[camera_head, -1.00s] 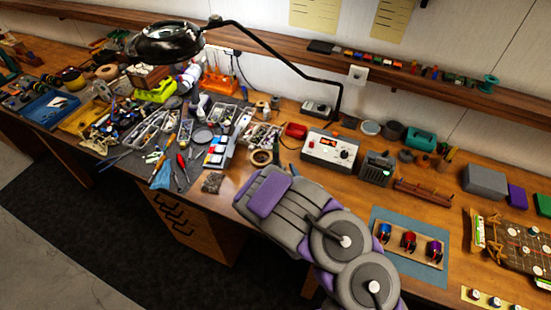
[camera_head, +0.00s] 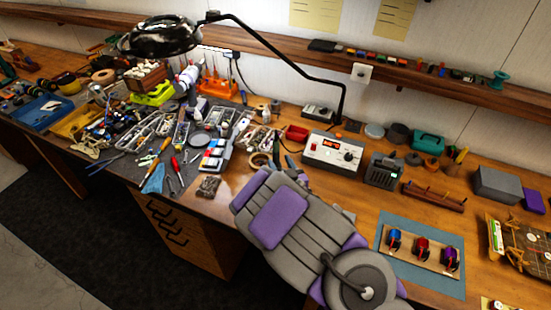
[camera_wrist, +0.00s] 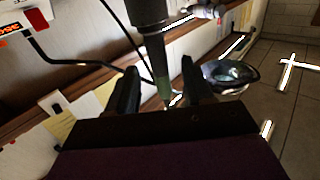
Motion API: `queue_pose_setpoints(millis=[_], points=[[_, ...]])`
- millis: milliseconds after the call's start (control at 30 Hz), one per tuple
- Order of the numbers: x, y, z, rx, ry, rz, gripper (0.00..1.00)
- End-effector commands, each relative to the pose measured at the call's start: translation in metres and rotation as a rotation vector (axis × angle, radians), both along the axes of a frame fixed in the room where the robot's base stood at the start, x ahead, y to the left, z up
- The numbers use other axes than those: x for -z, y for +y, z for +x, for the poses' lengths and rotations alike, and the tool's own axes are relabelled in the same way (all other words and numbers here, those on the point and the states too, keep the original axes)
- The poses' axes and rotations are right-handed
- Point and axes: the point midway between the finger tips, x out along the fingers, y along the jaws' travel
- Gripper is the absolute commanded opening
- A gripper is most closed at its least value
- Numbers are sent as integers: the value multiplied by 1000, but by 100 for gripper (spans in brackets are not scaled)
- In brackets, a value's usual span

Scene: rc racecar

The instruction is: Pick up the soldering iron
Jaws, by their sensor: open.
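In the wrist view the two dark fingers of my gripper (camera_wrist: 160,92) are apart. A dark cylinder with a narrower grey-green end, which looks like the soldering iron (camera_wrist: 152,38), reaches down from the top edge into the gap between them. I cannot tell whether it touches either finger. In the head view my gripper (camera_head: 284,161) is over the bench just left of the soldering station (camera_head: 332,150), beside a tape roll (camera_head: 259,160). The iron is small and partly hidden there by my arm.
A magnifier lamp (camera_head: 160,37) on a long black arm (camera_head: 285,57) hangs over the bench. Tools and small parts crowd the left. A blue mat (camera_head: 400,266) with coloured spools lies to the right. A shelf (camera_head: 270,52) runs along the wall.

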Motion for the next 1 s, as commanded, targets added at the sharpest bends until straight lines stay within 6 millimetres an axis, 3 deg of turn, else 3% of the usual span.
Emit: queue_pose_setpoints(millis=[433,833,1000], points=[[2,17,41,0,-3,1,51],[2,20,47,2,0,-1,51],[2,20,47,2,0,-1,35]])
